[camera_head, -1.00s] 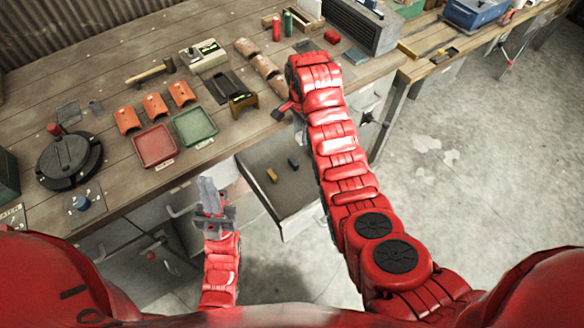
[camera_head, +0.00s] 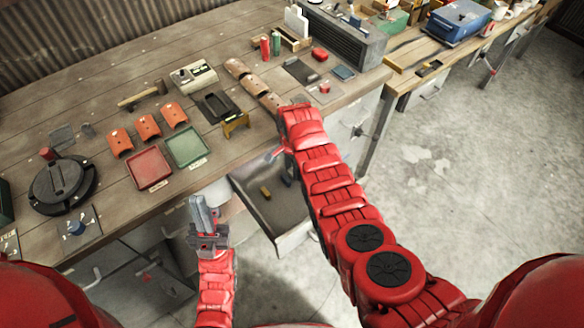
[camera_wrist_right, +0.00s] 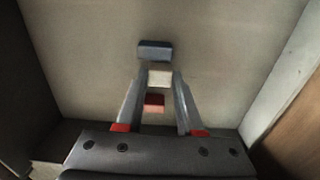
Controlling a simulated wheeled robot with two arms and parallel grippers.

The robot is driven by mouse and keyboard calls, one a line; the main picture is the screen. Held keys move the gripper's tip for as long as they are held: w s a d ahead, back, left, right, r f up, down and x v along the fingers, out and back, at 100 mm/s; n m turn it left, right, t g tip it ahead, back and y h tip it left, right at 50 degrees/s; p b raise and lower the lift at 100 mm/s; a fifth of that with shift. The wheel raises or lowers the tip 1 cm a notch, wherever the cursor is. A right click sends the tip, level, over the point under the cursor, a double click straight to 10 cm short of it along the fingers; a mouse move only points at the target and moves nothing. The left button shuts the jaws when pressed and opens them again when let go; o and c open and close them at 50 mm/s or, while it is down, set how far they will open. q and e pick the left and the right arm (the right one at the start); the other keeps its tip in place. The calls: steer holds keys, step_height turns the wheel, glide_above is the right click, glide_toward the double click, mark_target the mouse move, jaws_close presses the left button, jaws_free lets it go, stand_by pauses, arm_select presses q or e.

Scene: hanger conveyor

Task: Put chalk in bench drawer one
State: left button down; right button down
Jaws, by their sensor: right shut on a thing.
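The open bench drawer (camera_head: 292,240) sticks out below the bench's front edge. A yellow block (camera_head: 265,191) and a dark blue block (camera_head: 286,178) lie on its floor. My right gripper (camera_wrist_right: 160,77) points down into the drawer and is shut on a pale, whitish block (camera_wrist_right: 159,74), likely the chalk. Beyond its fingertips is the dark blue block (camera_wrist_right: 154,50); a small red block (camera_wrist_right: 154,103) shows between the fingers. In the head view my arm mostly hides this gripper. My left gripper (camera_head: 201,208) is left of the drawer, fingers close together, apparently empty.
The bench top holds a red tray (camera_head: 149,168), a green tray (camera_head: 187,147), a black round device (camera_head: 62,185) and several orange curved tiles (camera_head: 148,126). Open floor (camera_head: 450,150) lies right of the bench.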

steer(key=c, duration=1)
jaws_free()
steer(key=shift+f, duration=0.2)
steer(key=o, duration=0.5)
steer(key=shift+c, duration=0.2)
steer(key=shift+r, duration=0.1)
